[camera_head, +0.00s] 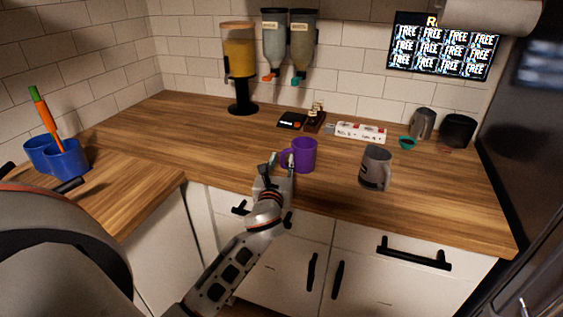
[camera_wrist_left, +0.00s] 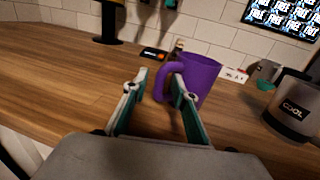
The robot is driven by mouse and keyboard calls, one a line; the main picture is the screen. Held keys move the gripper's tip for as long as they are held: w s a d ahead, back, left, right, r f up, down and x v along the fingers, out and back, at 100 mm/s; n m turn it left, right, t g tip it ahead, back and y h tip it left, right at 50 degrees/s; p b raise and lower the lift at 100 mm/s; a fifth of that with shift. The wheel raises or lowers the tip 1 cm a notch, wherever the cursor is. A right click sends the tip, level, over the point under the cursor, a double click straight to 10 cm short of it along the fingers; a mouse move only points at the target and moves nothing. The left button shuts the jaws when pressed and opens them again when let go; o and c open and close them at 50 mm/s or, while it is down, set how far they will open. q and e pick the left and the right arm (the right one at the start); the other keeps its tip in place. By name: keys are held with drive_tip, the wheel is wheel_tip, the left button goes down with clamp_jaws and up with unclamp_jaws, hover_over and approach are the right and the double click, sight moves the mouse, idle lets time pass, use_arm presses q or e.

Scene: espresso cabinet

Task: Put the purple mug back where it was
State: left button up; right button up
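The purple mug (camera_head: 305,155) stands upright on the wooden counter, near its front edge, with its handle toward the left. It also shows in the left wrist view (camera_wrist_left: 201,75). My left gripper (camera_head: 282,163) is at the handle side of the mug. In the left wrist view its two fingers (camera_wrist_left: 160,82) are apart, with the handle reaching in between them, closer to the right finger. I cannot tell whether a finger touches the mug. My right gripper is in neither view.
A grey mug (camera_head: 375,168) stands right of the purple one. Blue cups (camera_head: 66,160) are at the left, and a juice dispenser (camera_head: 239,65) is at the back. Small boxes (camera_head: 360,132), a teal cup (camera_head: 407,143) and dark canisters (camera_head: 458,131) line the wall. Counter left of the mug is clear.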

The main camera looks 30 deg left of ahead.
use_arm(q)
drive_tip(key=shift+s+r, duration=0.1)
drive_tip(key=shift+r, duration=0.05)
drive_tip(key=v, duration=1.2)
drive_tip(key=s+d+f+n+g+h, duration=0.1)
drive_tip(key=s+d+f+n+h, duration=0.25)
drive_tip(key=f+n, duration=0.4)
drive_tip(key=s+d+f+n+g+h, duration=0.25)
drive_tip(key=d+f+n, duration=0.2)
drive_tip(key=f, duration=0.65)
drive_tip(key=s+d+f+n+g+h, duration=0.1)
drive_tip(key=s+d+f+n+h, duration=0.1)
drive_tip(key=s+d+f+n, duration=0.2)
drive_tip(key=s+d+f+n+g+h, duration=0.1)
drive_tip(key=s+d+f+n+h, duration=0.1)
drive_tip(key=s+d+f+n, duration=0.2)
drive_tip(key=s+f+n, duration=0.3)
drive_tip(key=s+n, duration=0.2)
drive_tip(key=n, duration=0.1)
drive_tip(key=shift+s+d+f+n, duration=0.15)
drive_tip(key=shift+d+f+n, duration=0.15)
drive_tip(key=shift+d+n, duration=0.1)
